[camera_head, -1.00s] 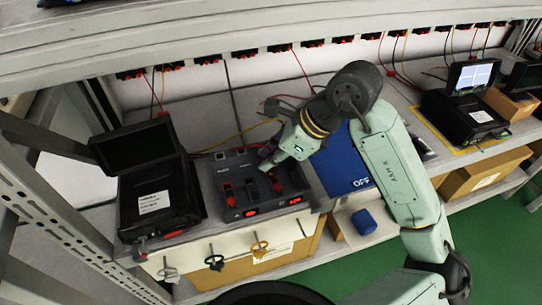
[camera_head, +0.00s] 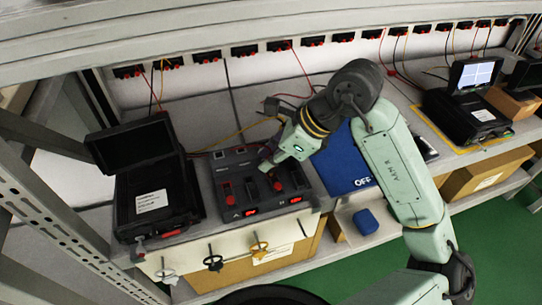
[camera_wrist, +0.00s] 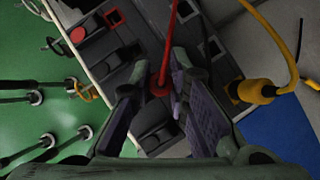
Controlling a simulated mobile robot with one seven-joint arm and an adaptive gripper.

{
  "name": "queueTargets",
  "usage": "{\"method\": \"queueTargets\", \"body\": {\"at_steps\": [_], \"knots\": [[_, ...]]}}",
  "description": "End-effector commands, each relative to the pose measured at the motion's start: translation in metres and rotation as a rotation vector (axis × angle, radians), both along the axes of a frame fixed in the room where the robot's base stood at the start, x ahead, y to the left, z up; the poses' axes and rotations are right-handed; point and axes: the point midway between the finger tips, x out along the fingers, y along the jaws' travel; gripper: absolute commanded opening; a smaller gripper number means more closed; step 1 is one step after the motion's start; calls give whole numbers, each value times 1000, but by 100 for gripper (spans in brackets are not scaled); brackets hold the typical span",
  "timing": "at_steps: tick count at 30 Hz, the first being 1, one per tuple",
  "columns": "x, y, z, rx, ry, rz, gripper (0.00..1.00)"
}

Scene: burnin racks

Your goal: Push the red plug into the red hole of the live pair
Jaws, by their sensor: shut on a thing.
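The red plug (camera_wrist: 158,89) is between the purple fingertips of my gripper (camera_wrist: 160,82) in the wrist view, its red cable (camera_wrist: 167,45) running up. My gripper is shut on it, low over the dark socket panel (camera_wrist: 125,70). I cannot tell whether the plug tip is in a hole. In the head view my gripper (camera_head: 268,162) is over the upper middle of the panel (camera_head: 222,163), which has rocker switches and two red lights (camera_head: 251,212) at its front. The plug is mostly hidden there. A red-rimmed square hole (camera_wrist: 114,17) shows at the upper left of the wrist view.
A yellow plug (camera_wrist: 258,91) with a yellow cable stands right of my fingers in the wrist view. A black case with a screen (camera_head: 152,195) is left of the panel. Cable hooks (camera_head: 213,262) hang in front.

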Motion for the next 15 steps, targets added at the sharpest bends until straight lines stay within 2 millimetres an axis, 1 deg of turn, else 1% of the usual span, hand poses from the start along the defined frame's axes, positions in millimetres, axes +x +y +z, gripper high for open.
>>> {"method": "queueTargets", "body": {"at_steps": [15], "knots": [[0,0,-5,0,1,1,0]]}}
